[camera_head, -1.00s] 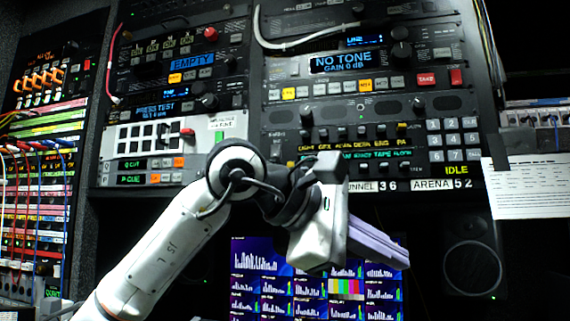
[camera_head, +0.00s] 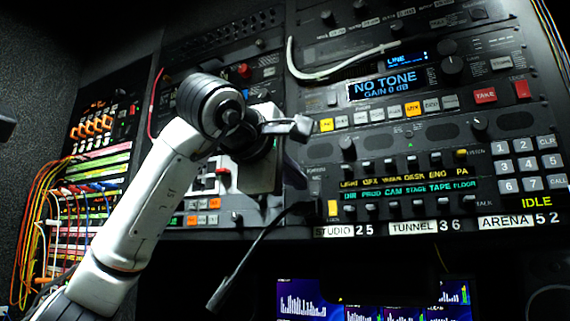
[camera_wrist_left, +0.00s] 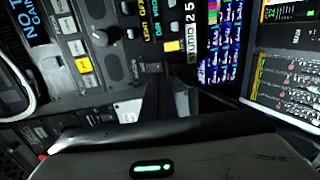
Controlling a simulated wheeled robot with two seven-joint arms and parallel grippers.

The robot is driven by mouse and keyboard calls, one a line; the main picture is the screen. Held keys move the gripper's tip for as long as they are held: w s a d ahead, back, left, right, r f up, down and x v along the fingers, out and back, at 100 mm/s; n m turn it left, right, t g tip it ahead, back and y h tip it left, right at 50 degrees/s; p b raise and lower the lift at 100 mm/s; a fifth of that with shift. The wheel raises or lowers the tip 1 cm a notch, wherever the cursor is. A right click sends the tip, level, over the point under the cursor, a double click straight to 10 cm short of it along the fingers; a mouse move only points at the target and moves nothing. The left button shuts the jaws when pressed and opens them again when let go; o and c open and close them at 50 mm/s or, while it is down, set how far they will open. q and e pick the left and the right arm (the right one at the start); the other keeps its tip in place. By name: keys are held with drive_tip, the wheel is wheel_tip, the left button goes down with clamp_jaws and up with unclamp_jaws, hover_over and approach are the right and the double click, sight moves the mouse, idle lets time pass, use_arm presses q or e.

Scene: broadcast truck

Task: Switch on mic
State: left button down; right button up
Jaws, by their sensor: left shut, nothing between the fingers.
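The mic (camera_head: 222,292) is a thin black gooseneck with a dark head, hanging down and left from the console's lower edge. A lit yellow button (camera_head: 332,208) sits just right of its base, left of the label row. Small print above it on the panel is too blurred to read. My left gripper's white hand (camera_head: 258,172) is in front of the panel, left of that button. In the left wrist view the closed fingers (camera_wrist_left: 166,97) point at the panel near the STUDIO label. I cannot tell whether they touch it.
The intercom panel (camera_head: 410,190) with key rows and a keypad (camera_head: 522,165) lies to the right. Monitors (camera_head: 370,300) glow below the console. A white cable (camera_head: 345,62) loops above. Coloured patch cables (camera_head: 80,200) hang at the left.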

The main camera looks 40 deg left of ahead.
sight(314, 194)
use_arm(q)
drive_tip(key=p+x, duration=0.1)
drive_tip(key=x, duration=0.5)
drive_tip(key=shift+w+f+p, duration=0.1)
drive_tip(key=shift+w+p, duration=0.2)
drive_tip(key=shift+p, duration=0.2)
drive_tip(key=shift+s+f, duration=0.1)
drive_tip(key=shift+f, duration=0.25)
